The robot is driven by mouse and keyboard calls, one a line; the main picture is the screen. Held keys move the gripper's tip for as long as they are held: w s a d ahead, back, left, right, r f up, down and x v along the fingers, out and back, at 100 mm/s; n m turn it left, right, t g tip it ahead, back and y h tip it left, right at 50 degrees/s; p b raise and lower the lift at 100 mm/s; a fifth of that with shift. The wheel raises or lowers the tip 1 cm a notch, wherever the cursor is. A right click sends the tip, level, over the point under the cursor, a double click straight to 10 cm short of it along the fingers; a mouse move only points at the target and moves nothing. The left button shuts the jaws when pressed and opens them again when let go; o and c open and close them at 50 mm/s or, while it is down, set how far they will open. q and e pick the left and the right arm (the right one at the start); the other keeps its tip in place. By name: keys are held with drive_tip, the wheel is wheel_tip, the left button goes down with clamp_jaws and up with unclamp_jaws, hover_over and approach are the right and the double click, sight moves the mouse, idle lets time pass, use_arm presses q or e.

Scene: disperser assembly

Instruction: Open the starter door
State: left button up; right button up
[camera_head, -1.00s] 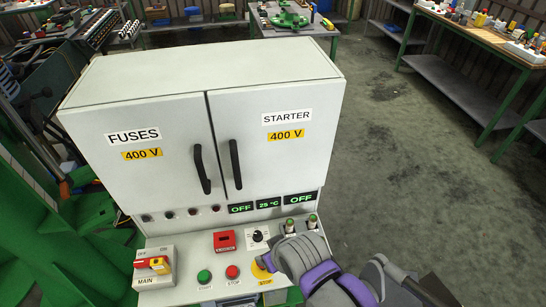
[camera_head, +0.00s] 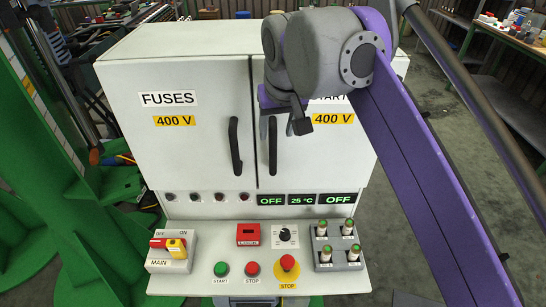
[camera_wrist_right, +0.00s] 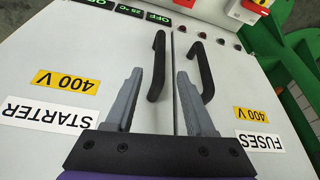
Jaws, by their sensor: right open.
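The starter door (camera_head: 325,160) is the right door of the white cabinet, and it is closed. Its black vertical handle (camera_head: 272,150) is near the inner edge; it also shows in the right wrist view (camera_wrist_right: 158,62). My right gripper (camera_head: 281,130) is open at the upper part of this handle. In the right wrist view its fingers (camera_wrist_right: 159,73) are on either side of the starter handle, and I cannot tell whether they touch it. The "STARTER" label (camera_wrist_right: 45,115) is partly covered by my arm in the head view. My left gripper is out of view.
The closed fuses door (camera_head: 185,150) is at left, with its handle (camera_head: 235,147) close beside my right finger in the wrist view. Below are a control panel (camera_head: 205,262), a main switch (camera_head: 172,250) and several indicators. A workbench (camera_head: 510,45) stands at the back right.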

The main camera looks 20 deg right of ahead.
sight(274, 147)
drive_tip(key=b+x, duration=0.1)
drive_tip(key=x, duration=0.9)
drive_tip(key=shift+w+f, duration=0.15)
drive_tip(key=shift+f, duration=0.05)
clamp_jaws()
idle(1.1)
